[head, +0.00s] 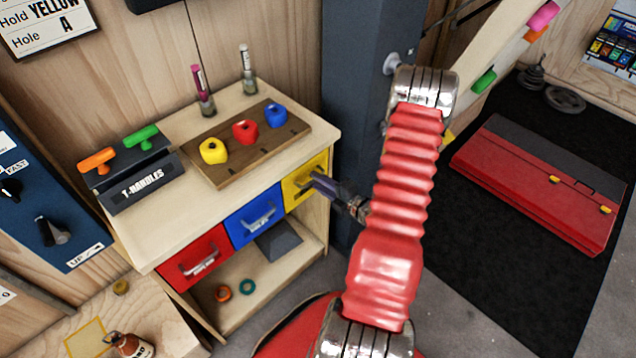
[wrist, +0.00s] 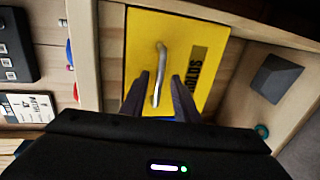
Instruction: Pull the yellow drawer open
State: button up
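The yellow drawer (head: 296,190) is the right one of three drawers under the cabinet top. Its front looks flush with the cabinet. In the wrist view the yellow front (wrist: 195,40) carries a silver bar handle (wrist: 158,62) and a dark label. My gripper (head: 316,182) is at this drawer front, partly covering it in the head view. In the wrist view its two dark fingers (wrist: 160,76) are apart, with the lower part of the handle showing between them. I cannot tell whether either finger touches the handle.
The blue drawer (head: 249,222) and red drawer (head: 193,262) are to the left. Climbing holds on a wooden board (head: 215,176) and a T-handle rack (head: 143,184) stand on top. A dark blue post (head: 352,90) rises right of the cabinet. An open shelf (head: 232,305) lies below.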

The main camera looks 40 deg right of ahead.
jog(key=shift+w, duration=0.15)
jog(key=shift+c, duration=0.5)
grip_shut()
jog(key=shift+f, duration=0.1)
jog(key=shift+a, duration=0.15)
